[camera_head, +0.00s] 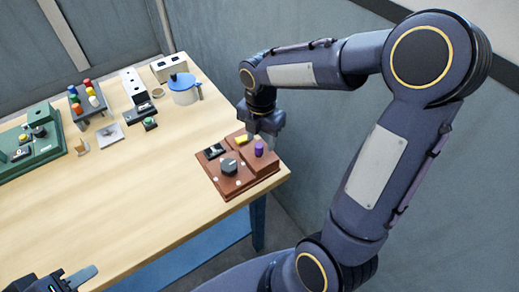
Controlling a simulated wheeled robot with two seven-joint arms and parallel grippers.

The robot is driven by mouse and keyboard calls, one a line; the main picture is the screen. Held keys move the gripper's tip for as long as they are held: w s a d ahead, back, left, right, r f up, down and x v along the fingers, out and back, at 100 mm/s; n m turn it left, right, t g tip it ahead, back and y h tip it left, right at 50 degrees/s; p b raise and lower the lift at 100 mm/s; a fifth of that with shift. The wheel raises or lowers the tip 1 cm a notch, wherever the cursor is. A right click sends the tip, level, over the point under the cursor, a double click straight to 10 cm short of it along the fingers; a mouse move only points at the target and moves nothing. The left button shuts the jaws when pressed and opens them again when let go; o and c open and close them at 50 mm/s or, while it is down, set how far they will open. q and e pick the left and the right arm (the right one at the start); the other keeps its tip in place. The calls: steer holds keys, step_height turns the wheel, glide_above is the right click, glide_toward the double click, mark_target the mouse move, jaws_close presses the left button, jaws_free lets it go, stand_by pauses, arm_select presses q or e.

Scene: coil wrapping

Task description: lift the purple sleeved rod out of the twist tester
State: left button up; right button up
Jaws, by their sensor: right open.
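The twist tester (207,182) is a reddish-brown box near the table's right corner, with a dark knob and a dark switch on top. The purple sleeved rod (259,149) stands upright at its right rear part; its lower end is hidden in the tester. My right gripper (265,137) is open, pointing down right behind and above the rod. Whether its fingers touch the rod I cannot tell. My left gripper (82,275) is partly in view at the bottom left, away from the tester; its finger opening is not clear.
A yellow piece (240,139) sits on the tester's rear. A blue-lidded pot (184,89), a rack of coloured pegs (89,104), white blocks (134,86) and a green device (32,146) stand farther back and left. The table's front middle (140,205) is clear.

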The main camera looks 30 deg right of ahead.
mark_target(259, 145)
steer(key=f, duration=0.4)
steer(key=shift+w+a, duration=0.15)
steer(key=shift+w, duration=0.05)
jaws_close()
